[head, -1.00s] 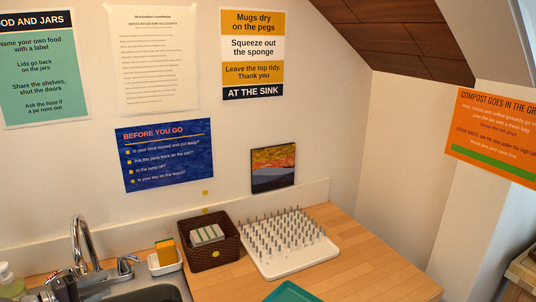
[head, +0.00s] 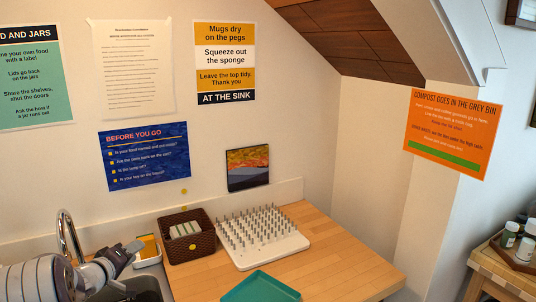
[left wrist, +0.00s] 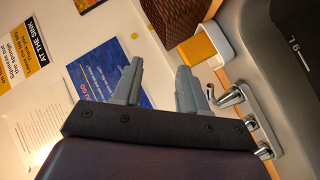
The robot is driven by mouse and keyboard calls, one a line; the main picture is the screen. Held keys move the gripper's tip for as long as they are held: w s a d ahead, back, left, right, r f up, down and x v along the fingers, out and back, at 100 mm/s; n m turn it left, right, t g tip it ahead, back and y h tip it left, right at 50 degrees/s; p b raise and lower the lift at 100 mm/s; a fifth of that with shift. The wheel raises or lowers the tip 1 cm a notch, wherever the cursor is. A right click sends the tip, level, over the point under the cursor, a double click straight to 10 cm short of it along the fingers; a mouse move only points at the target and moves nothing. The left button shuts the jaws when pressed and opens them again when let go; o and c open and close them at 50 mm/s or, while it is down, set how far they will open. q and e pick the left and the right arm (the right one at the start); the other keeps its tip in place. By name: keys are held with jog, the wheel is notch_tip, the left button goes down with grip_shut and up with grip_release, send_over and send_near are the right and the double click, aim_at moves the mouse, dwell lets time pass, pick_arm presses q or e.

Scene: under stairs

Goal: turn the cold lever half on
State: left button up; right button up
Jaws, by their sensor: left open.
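The tap's chrome spout (head: 68,232) rises at the lower left of the head view, behind my left arm. In the left wrist view a chrome lever (left wrist: 231,97) stands on the tap base (left wrist: 260,135), on the side towards the sponge holder. My left gripper (left wrist: 159,66) is open and empty, with the lever just outside its right finger, seemingly apart from it. In the head view my left gripper (head: 132,247) is over the tap area and hides the lever. I cannot read a cold mark on it. My right gripper is out of view.
A white holder with a yellow sponge (head: 147,249) stands close beside my left gripper. Right of it are a brown basket (head: 187,246) and a white peg rack (head: 262,240). A teal tray (head: 262,288) lies in front. The wooden counter (head: 335,255) is clear at right.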

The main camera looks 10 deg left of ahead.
pick_arm(q)
jog(key=s+d+f+m+g+y, duration=0.1)
jog(key=s+d+m+g+y, duration=0.2)
jog(key=d, duration=0.6)
jog(key=s+d+f+m+g, duration=0.2)
jog(key=s+d, duration=0.3)
jog(key=s, duration=0.4)
jog(key=s+d+f+m+g+h, duration=0.1)
jog(key=s+d+g, duration=0.4)
jog(key=s, duration=0.5)
jog(key=s+d+f+m+g, duration=0.3)
jog(key=s+d, duration=0.3)
jog(key=s, duration=0.4)
jog(key=shift+s+d+f+m+g, duration=0.15)
jog(key=shift+d+f+m+g, duration=0.15)
jog(key=shift+m, duration=0.2)
